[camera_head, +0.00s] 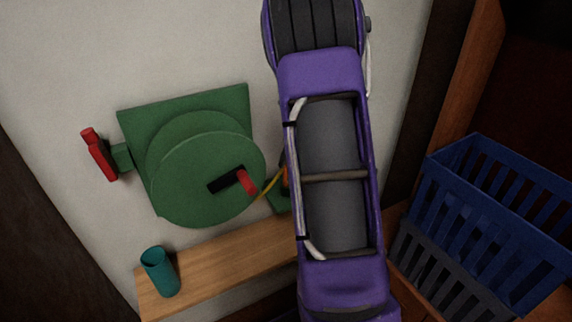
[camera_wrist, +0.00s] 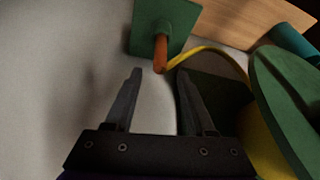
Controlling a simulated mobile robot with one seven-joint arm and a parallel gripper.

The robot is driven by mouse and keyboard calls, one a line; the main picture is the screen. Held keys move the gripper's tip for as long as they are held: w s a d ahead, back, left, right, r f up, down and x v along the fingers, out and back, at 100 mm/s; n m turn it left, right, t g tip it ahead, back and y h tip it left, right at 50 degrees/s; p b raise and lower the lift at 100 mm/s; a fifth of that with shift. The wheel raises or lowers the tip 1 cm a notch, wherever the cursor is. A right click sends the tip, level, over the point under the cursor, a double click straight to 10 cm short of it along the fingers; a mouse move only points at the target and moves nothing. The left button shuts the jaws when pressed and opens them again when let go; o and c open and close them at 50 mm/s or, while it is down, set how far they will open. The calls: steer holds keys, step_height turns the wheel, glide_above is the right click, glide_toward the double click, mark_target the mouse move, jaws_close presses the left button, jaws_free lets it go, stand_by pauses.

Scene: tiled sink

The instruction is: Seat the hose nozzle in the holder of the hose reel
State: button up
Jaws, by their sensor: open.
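The green hose reel (camera_head: 200,170) is mounted on the wall, with a black crank (camera_head: 226,180) and red knob. The orange nozzle (camera_wrist: 161,52) shows in the wrist view against the green holder plate (camera_wrist: 185,22). The yellow hose (camera_wrist: 215,51) runs from near its end toward the reel (camera_wrist: 285,95). I cannot tell how deep the nozzle sits in the holder. My gripper (camera_wrist: 160,72) is open and empty, and the nozzle's near end appears between its fingertips. In the head view my arm hides the gripper and most of the nozzle (camera_head: 286,177).
A wooden shelf (camera_head: 220,262) runs below the reel, with a teal cup (camera_head: 160,271) on its left end. A red part (camera_head: 99,155) sticks out left of the reel. A blue slatted crate (camera_head: 490,220) stands to the right of my arm.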

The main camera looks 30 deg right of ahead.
steer(key=shift+v, duration=1.7)
